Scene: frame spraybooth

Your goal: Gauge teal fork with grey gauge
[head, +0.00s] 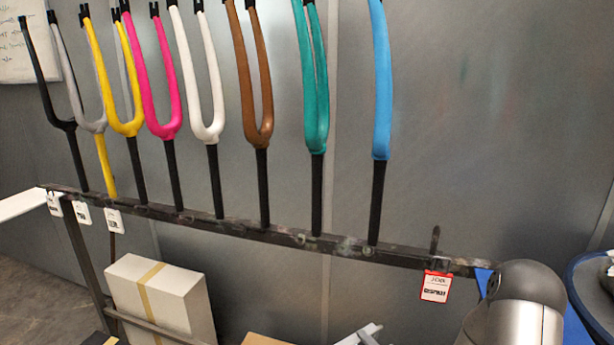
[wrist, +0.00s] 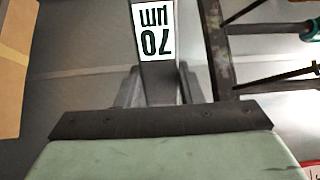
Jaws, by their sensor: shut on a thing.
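The teal fork (head: 316,95) hangs legs up on the rack bar, between the brown fork and the blue fork, its black steerer tube meeting the bar. A small teal part, likely the same fork, shows at the right edge of the wrist view (wrist: 311,29). My gripper (wrist: 158,88) is shut on the grey gauge (wrist: 158,82), which carries a white label reading "70 µm", upside down in the wrist view. The gauge points away from the jaws and looks apart from the fork. The gauge's far end is out of the wrist view.
The dark rack bar (head: 280,236) holds several other forks, including brown (head: 258,85), white (head: 205,85) and blue (head: 382,80). A red-edged tag (head: 436,287) hangs at its right end. A taped white box (head: 165,297) stands below. The wall is close behind.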

